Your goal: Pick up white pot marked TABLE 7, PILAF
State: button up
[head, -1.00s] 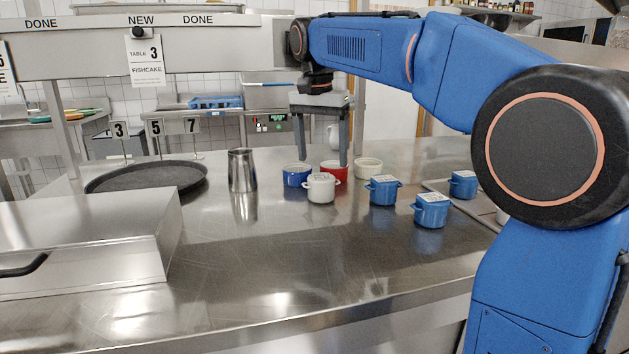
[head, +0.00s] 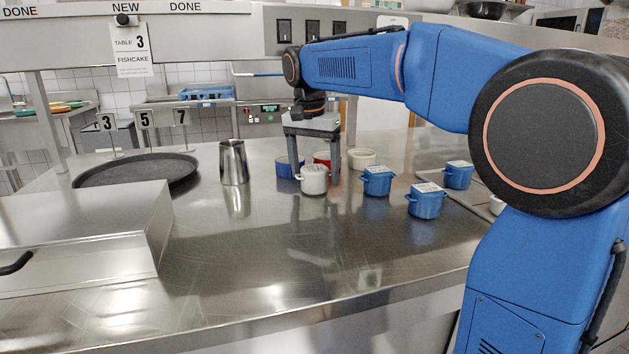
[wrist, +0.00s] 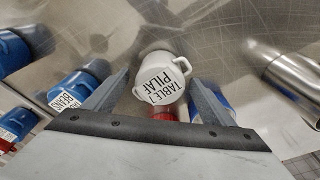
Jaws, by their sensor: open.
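The white pot (head: 314,181) stands on the steel counter, in front of a blue pot and a red pot. In the wrist view the white pot (wrist: 161,76) has a lid label reading TABLE 7, PILAF. My gripper (head: 315,172) points down over the white pot with its jaws open, one finger to each side. In the wrist view my gripper (wrist: 158,92) has the pot between and slightly beyond its fingertips. I cannot tell whether either finger touches it.
A blue pot (head: 285,168) and a red pot (head: 322,158) stand close behind. A cream pot (head: 362,159) is behind to the right. Blue lidded pots (head: 377,182) (head: 427,203) (head: 458,176) stand to the right. A steel jug (head: 233,163) and a black round tray (head: 90,181) are left.

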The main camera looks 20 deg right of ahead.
jog(key=c, duration=1.4)
